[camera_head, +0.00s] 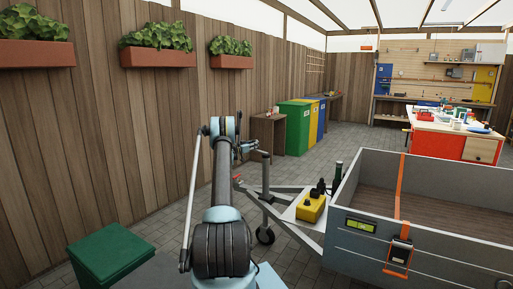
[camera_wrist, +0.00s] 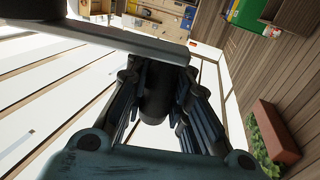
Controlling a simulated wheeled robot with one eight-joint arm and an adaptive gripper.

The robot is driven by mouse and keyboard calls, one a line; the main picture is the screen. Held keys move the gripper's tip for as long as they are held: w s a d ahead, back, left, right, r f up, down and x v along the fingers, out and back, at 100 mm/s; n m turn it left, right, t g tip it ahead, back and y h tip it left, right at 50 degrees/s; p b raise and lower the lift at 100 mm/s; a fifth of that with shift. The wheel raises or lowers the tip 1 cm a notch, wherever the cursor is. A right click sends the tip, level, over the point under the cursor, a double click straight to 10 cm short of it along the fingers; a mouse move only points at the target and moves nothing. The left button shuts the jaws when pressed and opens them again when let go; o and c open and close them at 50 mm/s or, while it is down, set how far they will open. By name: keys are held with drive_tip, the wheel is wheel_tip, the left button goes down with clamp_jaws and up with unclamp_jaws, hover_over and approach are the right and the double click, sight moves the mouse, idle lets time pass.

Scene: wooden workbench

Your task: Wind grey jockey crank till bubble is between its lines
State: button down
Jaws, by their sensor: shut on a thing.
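The jockey wheel post (camera_head: 265,185) stands upright on the trailer's drawbar, its wheel (camera_head: 265,236) on the paving. My gripper (camera_head: 254,148) is at the top of this post, where the crank is mostly hidden by my arm. In the wrist view my gripper (camera_wrist: 158,88) has its fingers on both sides of a dark, round crank handle (camera_wrist: 154,100) and is shut on it. A grey bar (camera_wrist: 110,38), apparently the crank arm, crosses above. The green bubble level (camera_head: 361,225) is on the trailer's front panel; its bubble is too small to place against the lines.
The grey trailer (camera_head: 345,250) fills the right, with an orange strap (camera_head: 401,185) over its front. A yellow box (camera_head: 311,208) sits on the drawbar. A green box (camera_head: 110,255) stands at lower left. Bins (camera_head: 293,127) and a wooden cabinet (camera_head: 267,131) stand behind. Paving between is open.

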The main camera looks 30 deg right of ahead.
drive_tip(key=shift+w+a, duration=0.4)
drive_tip(key=shift+w, duration=0.05)
drive_tip(key=c, duration=1.4)
unclamp_jaws()
drive_tip(key=shift+f, duration=0.1)
drive_tip(key=shift+o, duration=0.2)
drive_tip(key=shift+s+d, duration=0.1)
drive_tip(key=v, duration=1.2)
drive_tip(key=shift+c, duration=0.4)
